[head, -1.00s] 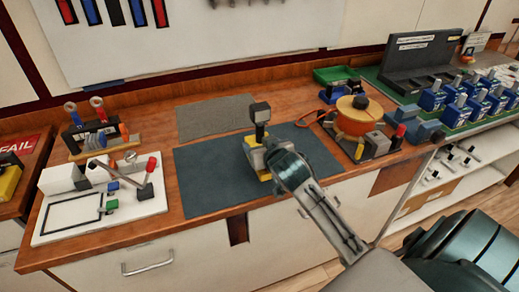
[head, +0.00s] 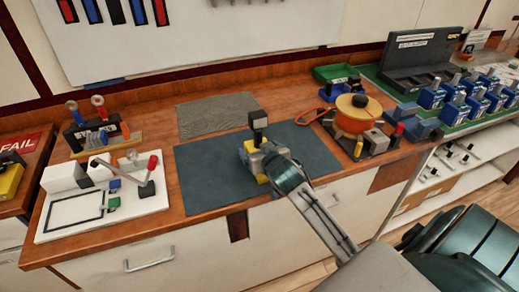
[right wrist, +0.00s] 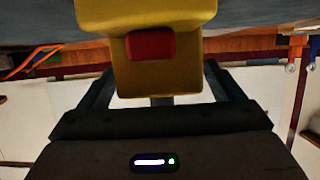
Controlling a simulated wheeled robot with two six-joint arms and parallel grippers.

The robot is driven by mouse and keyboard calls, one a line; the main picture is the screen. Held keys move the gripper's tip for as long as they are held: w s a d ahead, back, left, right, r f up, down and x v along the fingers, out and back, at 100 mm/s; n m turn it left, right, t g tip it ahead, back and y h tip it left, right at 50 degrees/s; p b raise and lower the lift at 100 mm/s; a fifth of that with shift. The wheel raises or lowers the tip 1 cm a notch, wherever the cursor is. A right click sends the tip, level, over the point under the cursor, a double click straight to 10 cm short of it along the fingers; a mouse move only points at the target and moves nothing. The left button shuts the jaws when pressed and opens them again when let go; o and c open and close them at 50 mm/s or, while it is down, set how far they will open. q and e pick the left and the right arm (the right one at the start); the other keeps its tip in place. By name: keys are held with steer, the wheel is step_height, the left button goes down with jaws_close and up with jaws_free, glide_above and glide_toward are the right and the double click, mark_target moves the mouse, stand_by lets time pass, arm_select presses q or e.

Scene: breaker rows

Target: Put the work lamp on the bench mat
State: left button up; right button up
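The work lamp (head: 250,158) has a yellow base and a dark square head on a short stem. It is upright over the bench mat (head: 210,180), a dark blue-grey sheet, and looks to be down on it; a small gap underneath cannot be ruled out. My right gripper (head: 274,163) is at the lamp's near right side. In the right wrist view, the lamp's yellow body with a red block (right wrist: 150,44) fills the space between the two dark fingers, whose tips lie right at its sides. The lamp's near side is partly hidden by the gripper. My left gripper is out of view.
Left of the mat is a white board (head: 130,205) with a lever and small blocks. A grey textured pad (head: 215,115) lies behind the mat. An orange round device (head: 355,118) stands to the right. The mat's left part and front right are clear.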

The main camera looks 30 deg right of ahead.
steer(key=shift+r, duration=0.15)
steer(key=b+v, duration=0.1)
steer(key=v, duration=1.1)
